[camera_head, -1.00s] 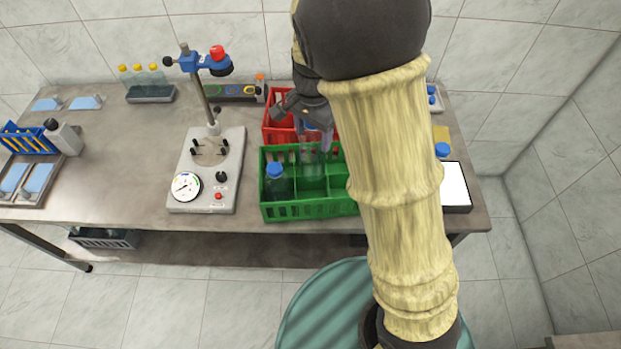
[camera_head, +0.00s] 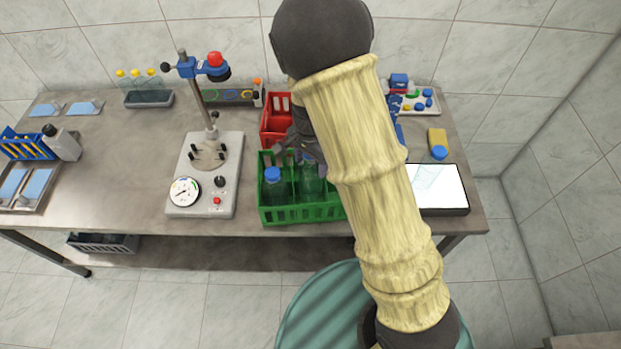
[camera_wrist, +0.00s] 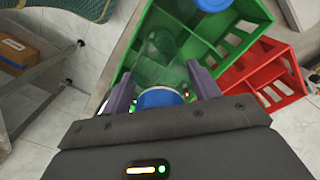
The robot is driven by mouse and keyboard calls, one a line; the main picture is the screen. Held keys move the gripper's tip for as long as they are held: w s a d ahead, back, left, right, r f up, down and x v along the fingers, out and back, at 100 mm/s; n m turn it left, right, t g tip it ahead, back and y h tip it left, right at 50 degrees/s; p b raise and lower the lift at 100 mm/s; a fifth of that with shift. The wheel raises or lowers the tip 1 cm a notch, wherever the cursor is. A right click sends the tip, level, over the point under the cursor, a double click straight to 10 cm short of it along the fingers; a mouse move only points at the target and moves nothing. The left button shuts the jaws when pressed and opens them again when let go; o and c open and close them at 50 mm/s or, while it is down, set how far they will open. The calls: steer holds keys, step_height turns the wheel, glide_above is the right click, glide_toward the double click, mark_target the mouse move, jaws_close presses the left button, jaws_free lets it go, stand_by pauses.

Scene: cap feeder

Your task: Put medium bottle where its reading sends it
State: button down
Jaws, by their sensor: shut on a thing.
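My gripper (camera_head: 312,152) is low over the green crate (camera_head: 300,214), partly hidden behind my arm. In the wrist view its fingers (camera_wrist: 161,90) are shut on a bottle with a blue cap (camera_wrist: 160,98). The held clear bottle (camera_head: 311,182) stands in or just above a middle compartment of the green crate; I cannot tell whether it touches the floor. Another blue-capped bottle (camera_head: 273,186) stands in the crate's left compartment. The press stand (camera_head: 204,175) with a gauge (camera_head: 184,192) is left of the crate.
A red crate (camera_head: 270,125) stands just behind the green one; it also shows in the wrist view (camera_wrist: 268,75).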

mark_target(310, 180)
steer(key=shift+f, duration=2.2)
steer(key=shift+f+p, duration=0.4)
steer(key=shift+f, duration=1.6)
steer(key=shift+f, duration=0.15)
steer(key=shift+c, duration=1.9)
jaws_free()
step_height(310, 180, up, 12)
steer(key=shift+r+b, duration=0.15)
steer(key=shift+b, duration=0.45)
